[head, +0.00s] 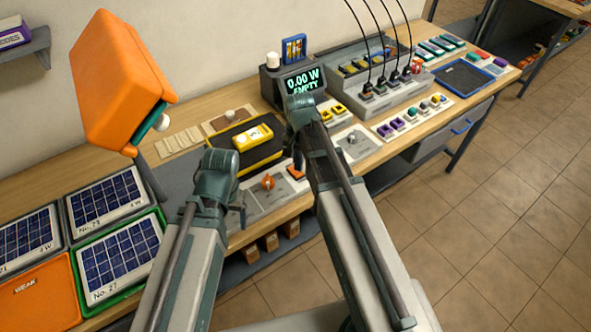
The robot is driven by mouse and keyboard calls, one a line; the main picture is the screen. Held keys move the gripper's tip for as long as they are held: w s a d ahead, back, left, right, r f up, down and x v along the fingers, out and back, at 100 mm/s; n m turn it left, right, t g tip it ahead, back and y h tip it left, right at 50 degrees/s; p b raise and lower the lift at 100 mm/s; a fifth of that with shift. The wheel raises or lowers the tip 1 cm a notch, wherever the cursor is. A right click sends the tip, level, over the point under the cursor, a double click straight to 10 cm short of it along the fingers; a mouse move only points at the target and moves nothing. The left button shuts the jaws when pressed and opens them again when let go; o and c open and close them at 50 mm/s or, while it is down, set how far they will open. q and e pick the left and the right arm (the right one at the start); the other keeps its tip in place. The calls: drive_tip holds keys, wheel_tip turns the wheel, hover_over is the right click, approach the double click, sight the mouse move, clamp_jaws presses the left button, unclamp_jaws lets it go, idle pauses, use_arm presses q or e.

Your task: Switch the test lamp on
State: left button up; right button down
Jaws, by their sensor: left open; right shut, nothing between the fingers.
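An orange lamp hood (115,85) stands on a dark post at the left, with a pale round bulb showing at its lower right edge. I see no clear glow from it. A grey control plate (250,204) near the bench's front edge carries an orange knob (267,182) and an orange rocker-like switch (296,172). Which one belongs to the lamp I cannot tell. My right gripper (298,158) is shut and empty, pointing down just above the orange switch; contact is unclear. My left gripper (241,207) is open and empty, at the plate's left end, its fingers partly hidden.
Solar panels (120,254) lie at the left, by an orange "WEAK" bin (38,292). A meter (303,82) reads "0.00 W EMPTY". Cabled blocks (385,92) and button rows fill the right.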

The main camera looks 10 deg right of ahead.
use_arm(q)
drive_tip(key=shift+f+b, duration=0.9)
use_arm(e)
drive_tip(key=shift+f, duration=0.9)
use_arm(q)
drive_tip(key=shift+r, duration=0.15)
use_arm(e)
drive_tip(key=shift+r, duration=0.15)
wheel_tip(320, 180, up, 7)
drive_tip(key=p, duration=0.7)
use_arm(q)
wheel_tip(320, 180, up, 7)
drive_tip(key=shift+f, duration=0.25)
use_arm(e)
drive_tip(key=s+a+n+h, duration=0.1)
drive_tip(key=s+a+n, duration=0.9)
drive_tip(key=s, duration=0.4)
drive_tip(key=shift+s+a+f+n, duration=0.15)
drive_tip(key=shift+a+f+n, duration=0.1)
drive_tip(key=shift+n, duration=0.65)
